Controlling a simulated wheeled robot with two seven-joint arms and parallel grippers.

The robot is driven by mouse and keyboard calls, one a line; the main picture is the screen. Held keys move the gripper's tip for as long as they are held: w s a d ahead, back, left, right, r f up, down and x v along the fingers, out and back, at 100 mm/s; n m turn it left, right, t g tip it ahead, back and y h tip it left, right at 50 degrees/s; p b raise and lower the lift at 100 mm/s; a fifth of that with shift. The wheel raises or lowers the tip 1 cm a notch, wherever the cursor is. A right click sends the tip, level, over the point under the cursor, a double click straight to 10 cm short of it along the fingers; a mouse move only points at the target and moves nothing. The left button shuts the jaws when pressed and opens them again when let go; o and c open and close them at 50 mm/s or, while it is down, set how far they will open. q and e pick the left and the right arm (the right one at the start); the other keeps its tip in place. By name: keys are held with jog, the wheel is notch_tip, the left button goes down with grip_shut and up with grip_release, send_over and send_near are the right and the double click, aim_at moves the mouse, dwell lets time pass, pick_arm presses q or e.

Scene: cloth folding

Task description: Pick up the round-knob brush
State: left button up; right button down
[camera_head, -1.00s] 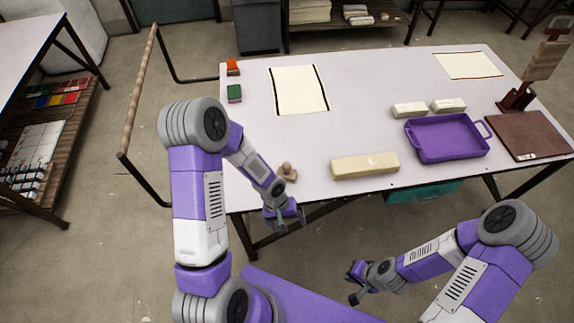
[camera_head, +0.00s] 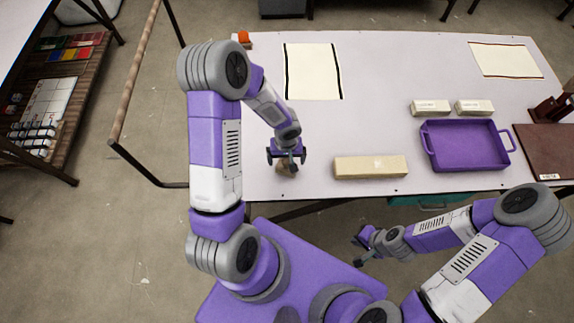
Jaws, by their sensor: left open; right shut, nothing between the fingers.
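The round-knob brush (camera_head: 286,171), a small brown piece, stands near the front left edge of the white table (camera_head: 330,125). My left gripper (camera_head: 288,160) is open and points down right over it, hiding most of the brush. I cannot tell whether the fingers reach around the knob or are still above it. My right gripper (camera_head: 361,252) is shut and empty, low in front of the table's front edge.
A long cream block (camera_head: 370,167) lies to the right of the brush. Further right are a purple tray (camera_head: 465,147) and two small cream blocks (camera_head: 430,107). A bordered cloth (camera_head: 313,72) lies behind the brush. The table between is clear.

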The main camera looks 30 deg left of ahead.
pick_arm(q)
notch_tip(320, 180, down, 3)
jog(key=shift+f+b, duration=0.15)
jog(key=shift+b, duration=0.15)
jog(key=shift+c, duration=0.3)
jog(key=c, duration=0.9)
notch_tip(320, 180, up, 10)
jog(key=p, duration=0.2)
jog(key=shift+p, duration=0.35)
